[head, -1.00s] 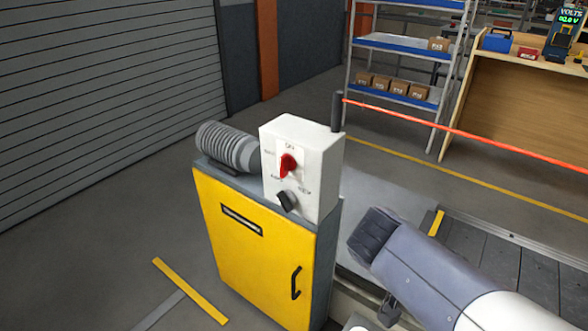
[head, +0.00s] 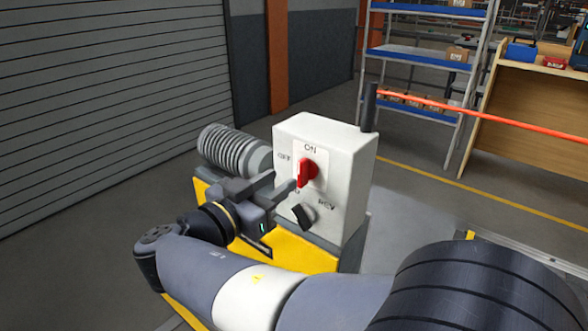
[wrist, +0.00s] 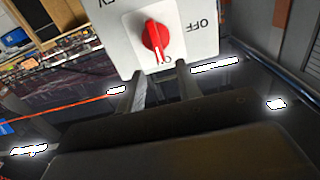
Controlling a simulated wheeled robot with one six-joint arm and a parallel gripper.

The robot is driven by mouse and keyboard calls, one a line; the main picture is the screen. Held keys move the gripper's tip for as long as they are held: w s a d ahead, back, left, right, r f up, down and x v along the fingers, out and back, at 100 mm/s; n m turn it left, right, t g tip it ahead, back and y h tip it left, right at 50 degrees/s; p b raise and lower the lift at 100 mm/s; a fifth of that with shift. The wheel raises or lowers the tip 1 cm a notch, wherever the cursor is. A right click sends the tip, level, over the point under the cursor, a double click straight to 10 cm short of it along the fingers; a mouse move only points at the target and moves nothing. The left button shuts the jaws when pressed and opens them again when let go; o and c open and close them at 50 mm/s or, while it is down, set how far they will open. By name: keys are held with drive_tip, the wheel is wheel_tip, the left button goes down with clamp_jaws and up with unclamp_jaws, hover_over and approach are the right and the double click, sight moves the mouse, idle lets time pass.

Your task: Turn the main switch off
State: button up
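The main switch is a red rotary knob (head: 307,172) on the front of a white control box (head: 345,165). ON is printed above it and OFF to its left. Its handle stands nearly upright, pointing at ON. My gripper (head: 283,181) is in front of the box, just left of the knob in the head view. In the wrist view, turned upside down, the two fingers of my gripper (wrist: 160,72) are apart with nothing between them. The red knob (wrist: 155,38) sits just beyond the fingertips, roughly in line with the gap; contact cannot be told.
A black selector knob (head: 302,215) marked REV sits below the switch. The box stands on a yellow cabinet (head: 300,262), beside a grey ribbed motor (head: 235,150). A dark post (head: 369,108) with a red line (head: 480,120) rises behind the box.

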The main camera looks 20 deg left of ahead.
sight(299, 168)
drive_tip(key=x, duration=0.6)
drive_tip(key=shift+w+d, duration=0.1)
drive_tip(key=shift+w, duration=0.1)
clamp_jaws()
